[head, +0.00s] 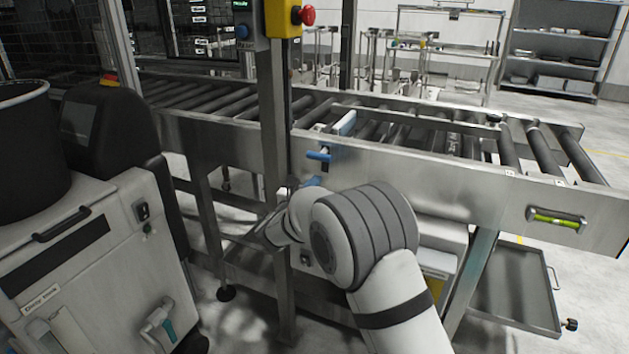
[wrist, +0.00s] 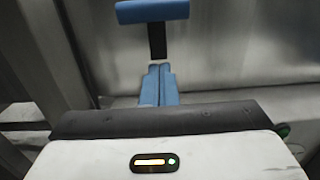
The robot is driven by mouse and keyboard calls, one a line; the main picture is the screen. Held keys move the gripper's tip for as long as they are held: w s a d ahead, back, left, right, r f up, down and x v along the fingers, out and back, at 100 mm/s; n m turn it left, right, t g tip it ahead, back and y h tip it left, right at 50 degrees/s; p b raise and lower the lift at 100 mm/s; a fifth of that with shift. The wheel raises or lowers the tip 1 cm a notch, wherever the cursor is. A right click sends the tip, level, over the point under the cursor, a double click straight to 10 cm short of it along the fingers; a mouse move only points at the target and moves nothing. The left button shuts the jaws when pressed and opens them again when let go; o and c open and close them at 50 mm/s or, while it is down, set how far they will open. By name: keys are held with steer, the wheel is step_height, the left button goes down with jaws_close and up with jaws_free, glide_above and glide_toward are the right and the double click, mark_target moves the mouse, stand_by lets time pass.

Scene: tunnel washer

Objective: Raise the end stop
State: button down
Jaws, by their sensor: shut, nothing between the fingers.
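A blue handle (head: 320,156) sticks out from the side rail of the roller conveyor, beside a grey post. It shows in the wrist view as a blue bar (wrist: 152,12) at the top, on a dark upright stem (wrist: 157,42). My gripper (head: 312,181), with blue fingers, is just below the handle in the head view. In the wrist view its fingers (wrist: 158,78) are shut together, empty, pointing at the stem's lower end.
The grey post (head: 273,130) stands close to the left of my gripper, with a yellow box and red button (head: 306,16) on top. The conveyor side rail (head: 440,170) runs to the right. A white machine (head: 100,250) stands at left.

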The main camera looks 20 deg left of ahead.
steer(key=s+a+p, duration=0.1)
steer(key=s, duration=0.9)
steer(key=shift+f, duration=0.2)
steer(key=d+r+m+g+h+p, duration=0.25)
steer(key=d+r+m, duration=0.2)
steer(key=d, duration=0.65)
steer(key=d+r+m+g+h+p, duration=0.25)
steer(key=d+m+g+h, duration=0.2)
steer(key=d, duration=0.65)
steer(key=s+d+r+m+g+p, duration=0.25)
steer(key=s+d+m, duration=0.2)
steer(key=d, duration=0.35)
steer(key=s+d+r+m+g+p, duration=0.25)
steer(key=d+m, duration=0.25)
steer(key=d, duration=0.3)
steer(key=s+d+r+m+g+y+p, duration=0.2)
steer(key=s+m+y+p, duration=0.1)
steer(key=s+m, duration=0.5)
steer(key=s+d+r+m+g+y+p, duration=0.2)
steer(key=s+m+y, duration=0.3)
steer(key=s+m, duration=0.3)
steer(key=s+p, duration=0.1)
steer(key=s, duration=0.3)
steer(key=shift+d+r+y, duration=0.25)
steer(key=shift+d+y, duration=0.05)
steer(key=shift+d, duration=0.1)
